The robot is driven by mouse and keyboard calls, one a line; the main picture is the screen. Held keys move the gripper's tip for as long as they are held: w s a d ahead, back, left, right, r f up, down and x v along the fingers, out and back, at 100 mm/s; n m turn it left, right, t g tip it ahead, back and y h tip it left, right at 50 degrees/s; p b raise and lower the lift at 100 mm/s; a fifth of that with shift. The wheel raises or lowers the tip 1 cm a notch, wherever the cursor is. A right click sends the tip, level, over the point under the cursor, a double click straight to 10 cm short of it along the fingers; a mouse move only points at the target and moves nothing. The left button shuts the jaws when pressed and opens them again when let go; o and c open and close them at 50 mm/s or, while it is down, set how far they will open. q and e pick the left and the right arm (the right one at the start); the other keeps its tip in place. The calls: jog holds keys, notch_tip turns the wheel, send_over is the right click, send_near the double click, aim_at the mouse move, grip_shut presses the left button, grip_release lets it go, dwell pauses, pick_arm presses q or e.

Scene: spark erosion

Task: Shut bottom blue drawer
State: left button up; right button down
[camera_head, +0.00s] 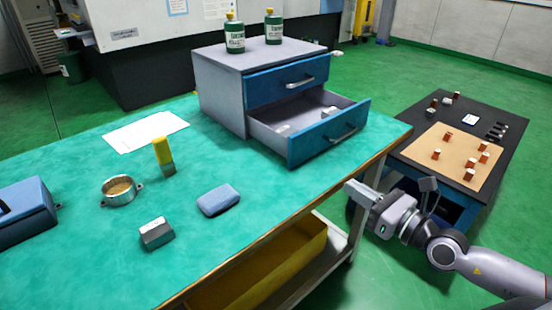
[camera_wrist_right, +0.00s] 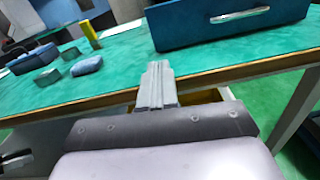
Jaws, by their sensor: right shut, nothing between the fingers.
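The bottom blue drawer (camera_head: 330,133) of the grey cabinet (camera_head: 222,95) is pulled out, with a few small items inside. Its front and handle also show at the top of the right wrist view (camera_wrist_right: 225,22). The top blue drawer (camera_head: 287,82) is shut. My right gripper (camera_head: 353,191) is shut and empty, beyond the table's right edge, in front of and below the open drawer, not touching it. Its closed fingers show in the right wrist view (camera_wrist_right: 157,85), short of the table edge. My left gripper is not in view.
Two green bottles (camera_head: 234,35) stand on the cabinet. A blue soap-like block (camera_head: 218,199), a grey block (camera_head: 156,233), a metal ring (camera_head: 120,190), a yellow-topped item (camera_head: 163,156) and paper (camera_head: 145,132) lie on the green tabletop (camera_head: 270,210). A black table (camera_head: 510,125) stands at right.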

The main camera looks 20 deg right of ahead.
jog(key=w+n, duration=0.1)
send_near(296, 153)
jog(key=x, duration=0.5)
jog(key=shift+w+a+r, duration=0.1)
jog(key=shift+w, duration=0.1)
jog(key=shift+w+a, duration=0.25)
jog(key=shift+w, duration=0.4)
